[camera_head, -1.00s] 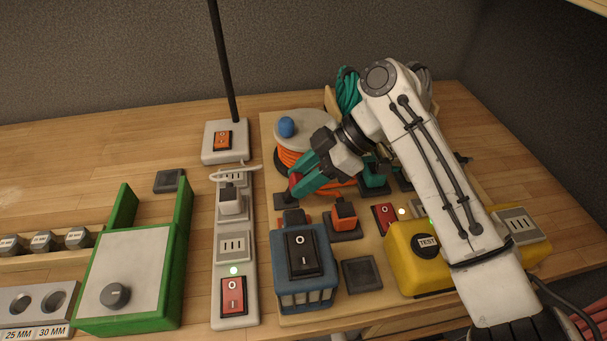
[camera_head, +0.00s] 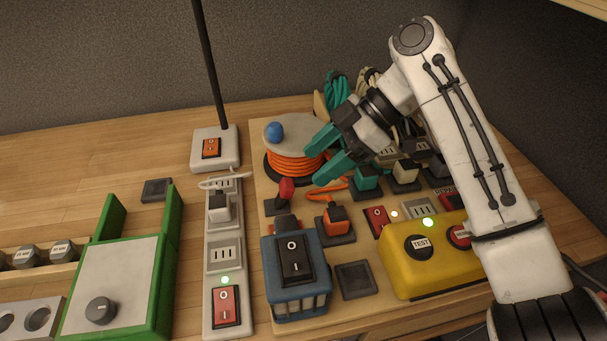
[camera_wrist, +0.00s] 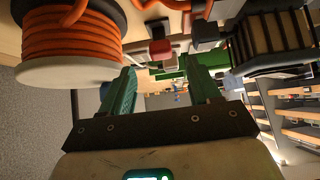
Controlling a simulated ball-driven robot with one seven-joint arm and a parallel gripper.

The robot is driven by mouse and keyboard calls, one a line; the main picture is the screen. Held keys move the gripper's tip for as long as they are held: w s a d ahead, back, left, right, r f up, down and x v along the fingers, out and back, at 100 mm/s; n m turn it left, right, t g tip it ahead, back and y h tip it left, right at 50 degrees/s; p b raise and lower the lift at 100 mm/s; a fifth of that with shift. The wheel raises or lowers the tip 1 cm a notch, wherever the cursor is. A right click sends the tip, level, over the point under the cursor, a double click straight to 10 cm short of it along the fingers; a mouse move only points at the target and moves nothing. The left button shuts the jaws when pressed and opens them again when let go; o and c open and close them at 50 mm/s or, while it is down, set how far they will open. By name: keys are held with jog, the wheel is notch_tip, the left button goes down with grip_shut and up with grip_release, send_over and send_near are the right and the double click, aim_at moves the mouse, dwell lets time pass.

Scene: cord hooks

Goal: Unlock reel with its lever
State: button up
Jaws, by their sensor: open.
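The reel (camera_head: 292,165) holds orange cord under a grey disc top with a blue ball knob. It also shows in the wrist view (camera_wrist: 75,40). The lever (camera_head: 285,188) has a red grip and stands on a dark base just in front of the reel; its red grip also shows in the wrist view (camera_wrist: 160,48). My gripper (camera_head: 317,163) has green fingers, spread apart with nothing between them. It hangs to the right of the lever and beside the reel's right side, apart from the lever. In the wrist view the lever lies ahead, beyond the fingertips (camera_wrist: 163,76).
An orange plug (camera_head: 336,217) on a dark base and a blue switch box (camera_head: 296,258) stand in front. A yellow test box (camera_head: 422,270) is at right. A power strip (camera_head: 222,260) lies left. Teal and pale plugs sit near my gripper; coiled cords hang behind.

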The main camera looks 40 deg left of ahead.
jog(key=shift+v, duration=1.95)
